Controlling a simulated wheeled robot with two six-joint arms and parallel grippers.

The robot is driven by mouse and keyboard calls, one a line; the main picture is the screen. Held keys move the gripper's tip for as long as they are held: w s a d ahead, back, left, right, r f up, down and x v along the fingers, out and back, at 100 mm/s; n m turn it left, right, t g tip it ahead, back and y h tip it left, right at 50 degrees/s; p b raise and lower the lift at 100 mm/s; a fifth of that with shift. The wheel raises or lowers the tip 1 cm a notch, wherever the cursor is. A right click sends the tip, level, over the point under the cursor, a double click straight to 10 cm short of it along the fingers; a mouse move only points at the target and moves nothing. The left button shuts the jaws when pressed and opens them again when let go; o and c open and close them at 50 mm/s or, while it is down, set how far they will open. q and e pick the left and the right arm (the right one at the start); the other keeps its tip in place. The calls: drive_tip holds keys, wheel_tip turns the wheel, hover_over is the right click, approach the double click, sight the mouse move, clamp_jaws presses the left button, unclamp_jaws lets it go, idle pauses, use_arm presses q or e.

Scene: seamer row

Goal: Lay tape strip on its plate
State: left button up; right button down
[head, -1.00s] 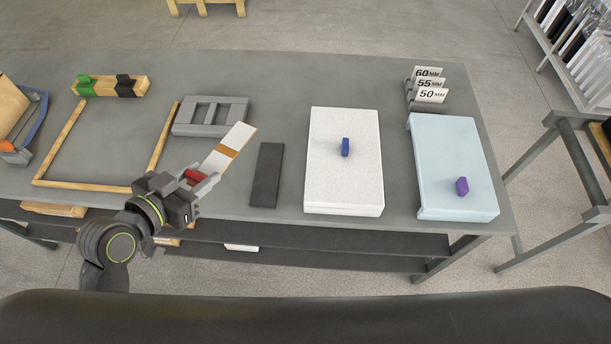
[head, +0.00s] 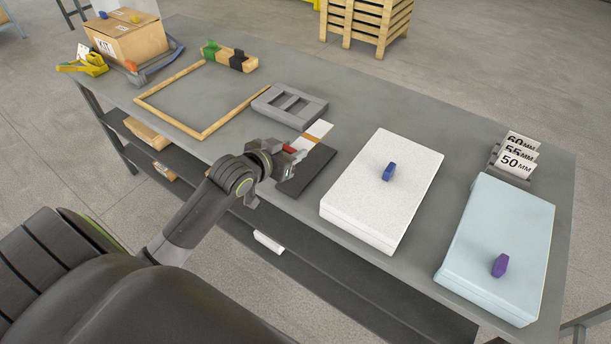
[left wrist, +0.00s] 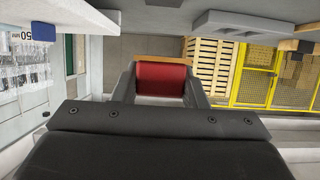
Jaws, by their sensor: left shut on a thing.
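The tape strip (head: 319,129) is white with an orange-brown band and a red grip piece. My left gripper (head: 291,152) is shut on the red end, and the strip sticks out past the fingers. In the left wrist view the red grip piece (left wrist: 160,80) sits between both fingers. The dark flat plate (head: 310,173) lies on the table beside the gripper. The strip overlaps the plate's far left part in the head view; I cannot tell whether they touch. The gripper hides part of the plate's left edge. My right gripper is not in view.
A grey slotted block (head: 289,106) lies just behind the strip. A white speckled slab (head: 400,170) with a blue knob is right of the plate, then a pale blue slab (head: 500,235). A wooden frame (head: 200,134) and a cardboard box (head: 128,38) are at left.

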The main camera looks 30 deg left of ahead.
sight(292, 184)
use_arm(q)
wheel_tip(292, 184, down, 10)
drive_tip(key=shift+r+b, duration=0.15)
drive_tip(key=shift+b, duration=0.25)
drive_tip(key=o, duration=0.9)
drive_tip(key=shift+o, duration=0.2)
